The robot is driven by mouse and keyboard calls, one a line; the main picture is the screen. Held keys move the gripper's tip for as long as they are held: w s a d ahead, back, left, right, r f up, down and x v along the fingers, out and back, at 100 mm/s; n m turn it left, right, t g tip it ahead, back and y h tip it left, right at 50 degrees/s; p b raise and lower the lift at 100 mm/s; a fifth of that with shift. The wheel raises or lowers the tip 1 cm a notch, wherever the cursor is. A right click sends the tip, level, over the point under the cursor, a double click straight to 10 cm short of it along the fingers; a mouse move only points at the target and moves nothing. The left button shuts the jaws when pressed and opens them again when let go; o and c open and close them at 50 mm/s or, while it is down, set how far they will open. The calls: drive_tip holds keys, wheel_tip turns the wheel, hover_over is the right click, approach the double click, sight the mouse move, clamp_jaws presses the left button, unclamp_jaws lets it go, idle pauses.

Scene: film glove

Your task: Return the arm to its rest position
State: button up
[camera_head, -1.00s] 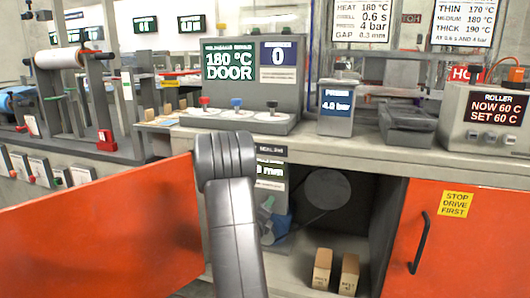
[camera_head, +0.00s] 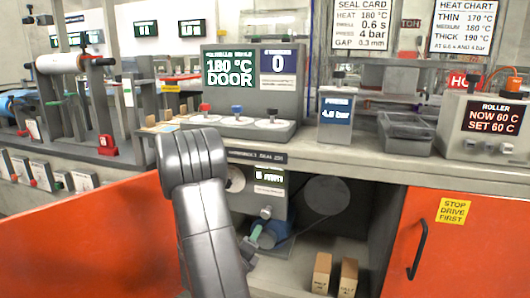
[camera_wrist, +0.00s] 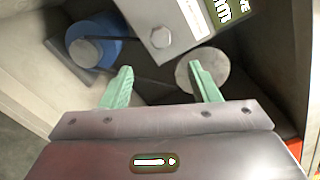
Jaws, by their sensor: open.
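My arm's grey elbow and forearm stand in front of the open cabinet in the head view. My gripper (camera_wrist: 160,78) shows in the wrist view with its two green fingers apart and nothing held between them. It is inside or at the mouth of the cabinet, facing a grey unit with a lit display (camera_wrist: 222,10). A blue round part (camera_wrist: 95,48) with a grey shaft lies beyond the left finger. A grey disc (camera_wrist: 186,76) lies behind the right finger. In the head view the forearm hides most of the gripper; a green finger shows low beside it.
An open orange door (camera_head: 110,240) stands at the left, close to my arm. A closed orange door (camera_head: 455,245) is at the right. Two small tan boxes (camera_head: 322,272) (camera_head: 348,277) stand on the cabinet floor. The worktop above carries the control box (camera_head: 252,90) and a grey bin (camera_head: 408,133).

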sight(266, 215)
drive_tip(key=b+x, duration=0.2)
drive_tip(key=x, duration=1.2)
drive_tip(key=shift+w+d+f, duration=0.1)
drive_tip(key=shift+w+d, duration=0.05)
drive_tip(key=shift+n, duration=0.7)
drive_tip(key=n, duration=0.3)
drive_tip(key=n+p, duration=0.3)
drive_tip(key=shift+r+n, duration=0.3)
drive_tip(key=shift+r, duration=0.1)
drive_tip(key=n+p, duration=0.5)
drive_tip(key=p, duration=0.4)
drive_tip(key=n+p, duration=0.4)
drive_tip(key=p, duration=0.2)
drive_tip(key=shift+p, duration=0.4)
drive_tip(key=shift+n+p, duration=0.3)
drive_tip(key=shift+p, duration=0.25)
drive_tip(key=shift+f, duration=0.2)
drive_tip(key=shift+s+r+n, duration=0.1)
drive_tip(key=shift+s+n, duration=0.1)
drive_tip(key=shift+n, duration=0.1)
